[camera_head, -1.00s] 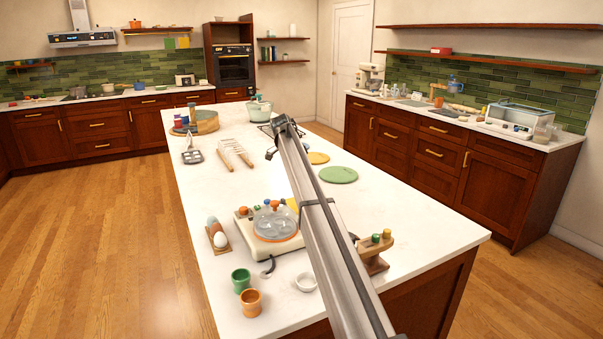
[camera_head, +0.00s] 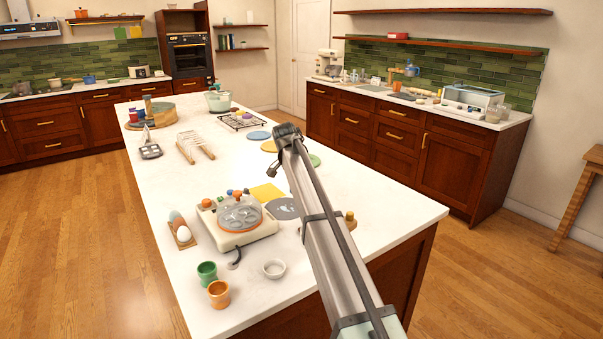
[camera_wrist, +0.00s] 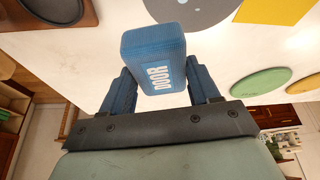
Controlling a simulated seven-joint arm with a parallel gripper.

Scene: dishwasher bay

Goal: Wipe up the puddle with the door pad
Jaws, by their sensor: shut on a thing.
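In the wrist view, my gripper (camera_wrist: 160,82) is shut on a blue block-shaped pad (camera_wrist: 152,45) with the white word DOOR on it. The pad sits between the two blue fingers, with the pale worktop beyond it. I cannot make out a puddle in either current view.
A grey disc (camera_head: 284,208) and a yellow square (camera_head: 267,193) lie by a cream appliance (camera_head: 238,222) with a clear lid. Green (camera_head: 207,273) and orange (camera_head: 219,294) cups and a white ring dish (camera_head: 274,268) stand near the front. A wooden stool (camera_head: 580,195) is at right.

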